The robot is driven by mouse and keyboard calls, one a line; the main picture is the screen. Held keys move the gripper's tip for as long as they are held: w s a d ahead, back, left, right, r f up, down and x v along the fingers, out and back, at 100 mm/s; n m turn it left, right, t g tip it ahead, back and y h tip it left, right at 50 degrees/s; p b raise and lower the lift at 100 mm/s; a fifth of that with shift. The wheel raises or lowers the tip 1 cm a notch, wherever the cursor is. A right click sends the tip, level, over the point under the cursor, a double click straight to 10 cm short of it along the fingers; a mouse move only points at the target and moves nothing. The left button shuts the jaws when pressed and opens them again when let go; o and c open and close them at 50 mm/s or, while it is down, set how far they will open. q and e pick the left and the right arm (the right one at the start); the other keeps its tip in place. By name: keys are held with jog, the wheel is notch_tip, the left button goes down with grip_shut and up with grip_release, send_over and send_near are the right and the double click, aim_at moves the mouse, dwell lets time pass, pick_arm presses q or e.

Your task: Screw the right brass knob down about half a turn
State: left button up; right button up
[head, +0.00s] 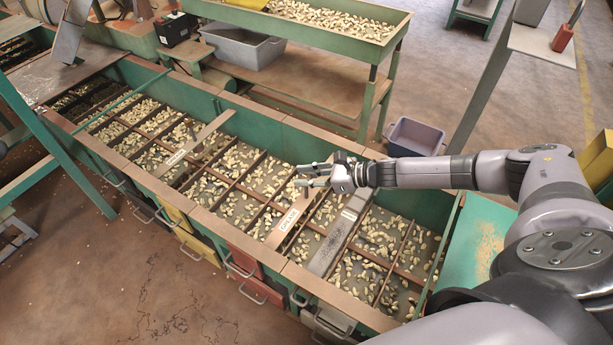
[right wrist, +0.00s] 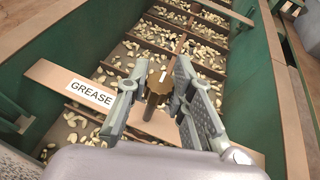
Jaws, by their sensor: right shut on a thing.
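In the right wrist view the brass knob (right wrist: 153,97) stands upright between the two fingers of my right gripper (right wrist: 160,108). It has a gold, toothed-looking top with a small pale mark near it. The gripper is shut on the knob. The knob rises by a brown crossbar (right wrist: 52,78) with a white label reading GREASE (right wrist: 90,92). In the head view my right gripper (head: 318,176) reaches in from the right, over this labelled bar (head: 287,222). The knob is too small and covered there to make out clearly. My left gripper is not in view.
The long green hopper (head: 245,108) is split by thin dividers, with pale nuts in its compartments. A grey bar (head: 340,238) crosses to the right, another labelled bar (head: 205,138) to the left. A purple bin (head: 415,137) stands behind on the floor.

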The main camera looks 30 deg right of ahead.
grip_shut()
